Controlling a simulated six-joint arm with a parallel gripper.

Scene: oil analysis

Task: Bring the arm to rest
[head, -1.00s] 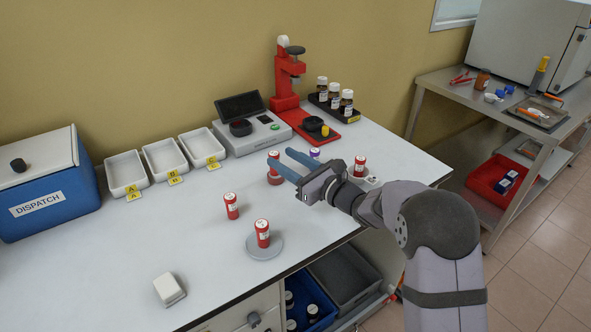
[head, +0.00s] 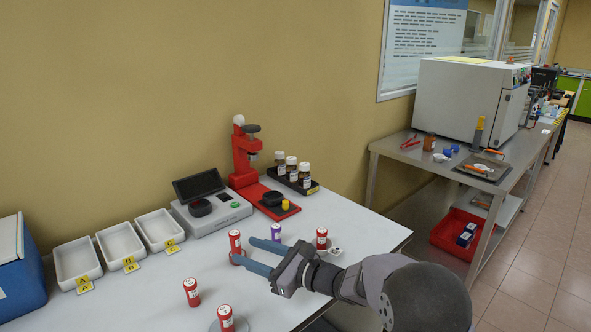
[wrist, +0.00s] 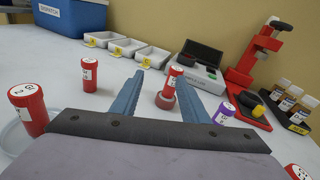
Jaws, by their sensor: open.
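My gripper (head: 262,257) is open and empty above the white bench, its two blue fingers apart and pointing left in the head view. In the wrist view the fingers (wrist: 165,88) reach forward, with a red-capped vial (wrist: 172,80) on a round base seen between them. That vial shows in the head view (head: 235,242) just beyond the fingertips. A purple vial (head: 276,232) stands behind the fingers and another red vial (head: 322,239) behind my wrist. I cannot tell the exact height of the fingers over the bench.
Two more red vials (head: 191,292) (head: 226,318) stand at the front, one on a grey disc. Trays A, B and C (head: 122,243), an analyser (head: 207,208), a red press (head: 246,160) and a bottle rack (head: 312,188) line the back. A steel table (head: 400,153) stands right.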

